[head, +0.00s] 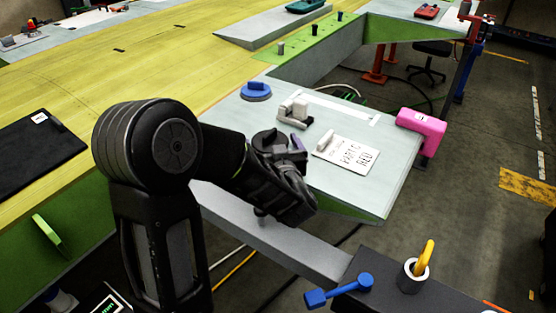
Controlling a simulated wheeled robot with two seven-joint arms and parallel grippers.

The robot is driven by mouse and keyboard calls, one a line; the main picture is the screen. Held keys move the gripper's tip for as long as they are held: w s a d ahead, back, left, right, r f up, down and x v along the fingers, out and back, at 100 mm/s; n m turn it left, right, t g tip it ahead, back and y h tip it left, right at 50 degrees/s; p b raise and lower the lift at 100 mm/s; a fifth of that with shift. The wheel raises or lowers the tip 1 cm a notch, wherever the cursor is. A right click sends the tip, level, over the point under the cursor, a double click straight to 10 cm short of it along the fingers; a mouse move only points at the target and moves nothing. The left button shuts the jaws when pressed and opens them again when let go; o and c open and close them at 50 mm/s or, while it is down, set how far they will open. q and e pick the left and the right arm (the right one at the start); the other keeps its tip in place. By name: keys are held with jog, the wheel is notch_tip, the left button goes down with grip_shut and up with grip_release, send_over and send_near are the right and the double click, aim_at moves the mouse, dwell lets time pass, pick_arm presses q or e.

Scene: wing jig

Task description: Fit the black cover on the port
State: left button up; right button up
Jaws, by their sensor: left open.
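My left arm comes in from the left, and my left gripper (283,147) is over the near part of the pale grey jig surface (222,118). It is open. A dark rounded shape shows at its fingers. I cannot tell whether this is the black cover or part of the gripper. The arm and wrist hide the surface below them, and I cannot make out the port. A blue round piece (256,91) sits on the surface beyond the gripper. My right gripper is not in view.
A whitish block-shaped fitting (294,111) and a lettered white card (346,154) lie near the gripper. A pink clamp-like piece (421,124) stands at the right edge. A black mat (38,147) lies at left. A blue-handled tool (340,289) and a cup (411,278) are at front.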

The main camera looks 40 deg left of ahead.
pick_arm(q)
jog(key=b+v, duration=0.3)
jog(key=v, duration=0.7)
jog(key=shift+c, duration=0.2)
